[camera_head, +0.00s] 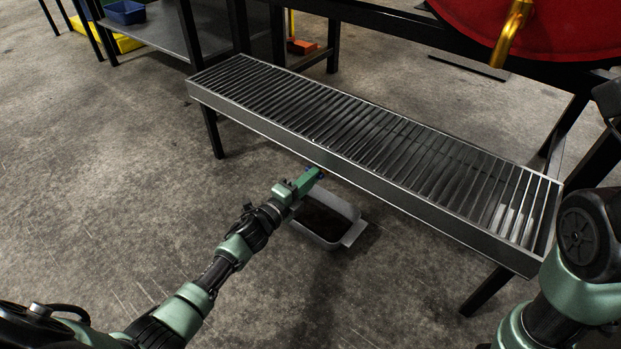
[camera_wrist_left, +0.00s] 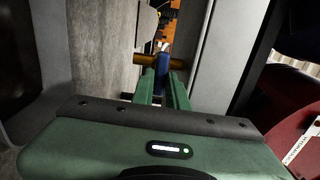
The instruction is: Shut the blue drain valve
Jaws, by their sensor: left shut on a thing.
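The blue drain valve handle (camera_wrist_left: 161,70) shows in the left wrist view, beside a brass-coloured pipe or valve body (camera_wrist_left: 146,60). My left gripper (camera_wrist_left: 161,84) is shut on the blue handle, with its green fingers on both sides of it. In the head view my left gripper (camera_head: 311,179) reaches under the front edge of the slatted grate bench, and a small bit of blue shows at its tip. The rest of the valve is hidden under the bench. My right arm shows at the right edge, but its gripper is out of view.
The slatted grate bench (camera_head: 388,195) stands close above my left gripper. A grey open bin (camera_head: 318,240) sits on the floor below. A red disc (camera_head: 545,30) with a golden bar is at the upper right. The floor at left is clear.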

